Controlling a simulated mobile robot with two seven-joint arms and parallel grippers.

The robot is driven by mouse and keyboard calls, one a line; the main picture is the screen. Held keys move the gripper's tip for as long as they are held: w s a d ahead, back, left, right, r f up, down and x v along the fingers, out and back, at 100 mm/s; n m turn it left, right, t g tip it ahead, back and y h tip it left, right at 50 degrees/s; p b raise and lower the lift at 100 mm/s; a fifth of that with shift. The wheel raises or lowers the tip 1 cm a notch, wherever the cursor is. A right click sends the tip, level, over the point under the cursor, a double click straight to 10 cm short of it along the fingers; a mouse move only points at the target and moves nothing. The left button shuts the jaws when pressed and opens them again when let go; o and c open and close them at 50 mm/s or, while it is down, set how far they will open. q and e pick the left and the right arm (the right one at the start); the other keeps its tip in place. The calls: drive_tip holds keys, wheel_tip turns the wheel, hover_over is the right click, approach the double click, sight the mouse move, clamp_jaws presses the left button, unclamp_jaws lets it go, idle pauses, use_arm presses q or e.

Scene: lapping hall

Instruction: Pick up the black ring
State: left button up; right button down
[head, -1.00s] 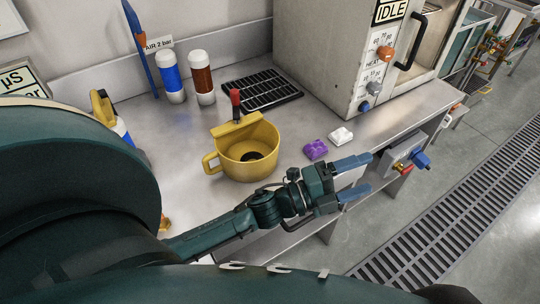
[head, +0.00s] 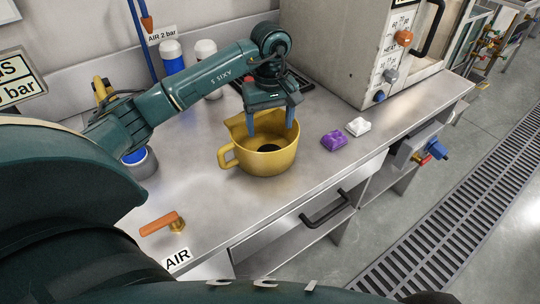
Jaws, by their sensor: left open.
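The black ring (head: 268,148) appears as a dark round shape on the bottom of the yellow pouring pot (head: 265,163); I see only part of it. The pot stands upright on the metal bench with its handle to the left. My left gripper (head: 271,130) points down over the pot. Its two blue fingers are apart, at or just inside the pot's mouth, above the ring and with nothing between them. My right gripper is not in view.
A purple block (head: 333,141) and a white block (head: 358,126) lie right of the pot. The bench (head: 215,203) is clear in front, up to an orange valve lever (head: 160,223). Bottles (head: 171,56) and a black rack stand behind my arm. A heater box (head: 350,45) stands at the back right.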

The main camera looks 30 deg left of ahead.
use_arm(q)
hover_over(270, 148)
drive_tip(key=s+d, duration=0.2)
drive_tip(key=f, duration=0.4)
drive_tip(key=shift+s+a+f, duration=0.15)
drive_tip(key=shift+a+f, duration=0.05)
drive_tip(key=shift+w+a+f+p, duration=0.15)
drive_tip(key=shift+f+p, duration=0.15)
drive_tip(key=shift+f, duration=1)
drive_tip(key=shift+w+a+f+p, duration=0.1)
drive_tip(key=shift+f+p, duration=0.15)
drive_tip(key=shift+f, duration=1.05)
drive_tip(key=c, duration=0.9)
